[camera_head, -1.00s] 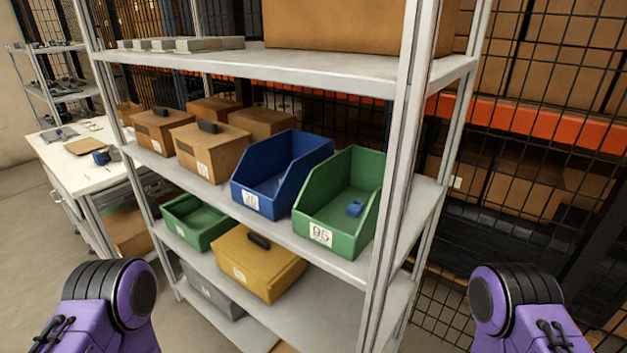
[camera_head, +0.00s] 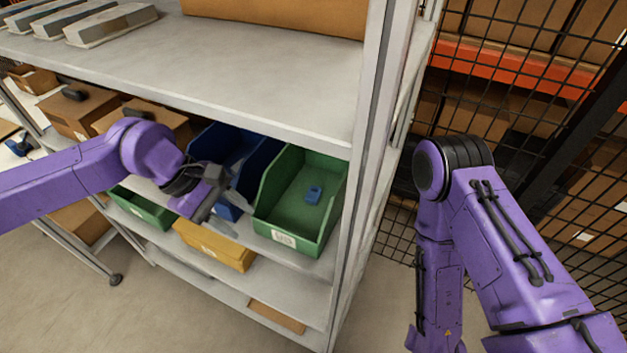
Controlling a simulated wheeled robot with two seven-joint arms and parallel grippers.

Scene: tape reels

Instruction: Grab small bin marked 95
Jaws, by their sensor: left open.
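The green bin (camera_head: 326,226) stands on the middle shelf at its right end, next to the shelf's front post. Its white front label (camera_head: 284,238) is too small to read now; it read 95 in the earlier view.
The blue bin (camera_head: 250,160) stands left of the green bin, partly hidden by my left gripper. A yellow box (camera_head: 215,248) and a smaller green bin (camera_head: 142,208) sit on the shelf below. The upper shelf (camera_head: 230,75) overhangs the bins. A wire mesh fence (camera_head: 540,60) stands at right.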

